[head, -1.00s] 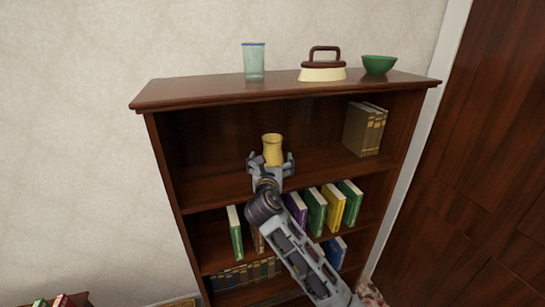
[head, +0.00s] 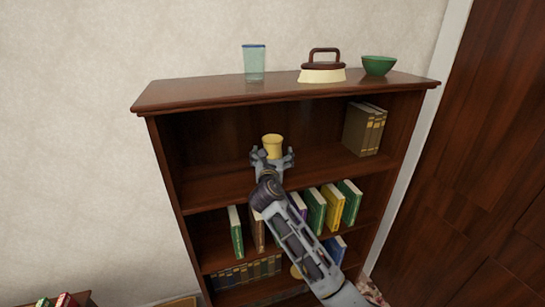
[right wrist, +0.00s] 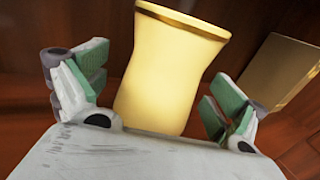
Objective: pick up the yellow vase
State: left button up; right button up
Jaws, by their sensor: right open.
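The yellow vase (head: 272,145) stands upright on the top inner shelf of the dark wooden bookcase. My right gripper (head: 272,157) is at the vase, with a finger on each side of it and its palm in front. In the right wrist view the vase (right wrist: 172,75) fills the space between the open fingers of the gripper (right wrist: 150,95). A gap shows on both sides, so the fingers do not appear to press on it. The lower part of the vase is hidden behind the gripper. My left gripper is not in view.
The shelf (head: 215,188) is bare left of the vase. Brown books (head: 362,130) stand at its right end. A glass (head: 254,63), an iron (head: 322,68) and a green bowl (head: 378,66) stand on the bookcase top. Several books (head: 316,210) stand on the shelf below.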

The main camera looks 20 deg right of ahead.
aim_at(273, 138)
jog(key=shift+c, duration=0.2)
jog(key=c, duration=1.3)
jog(key=shift+r, duration=0.1)
jog(key=shift+r+b, duration=0.3)
jog(key=shift+r, duration=4.65)
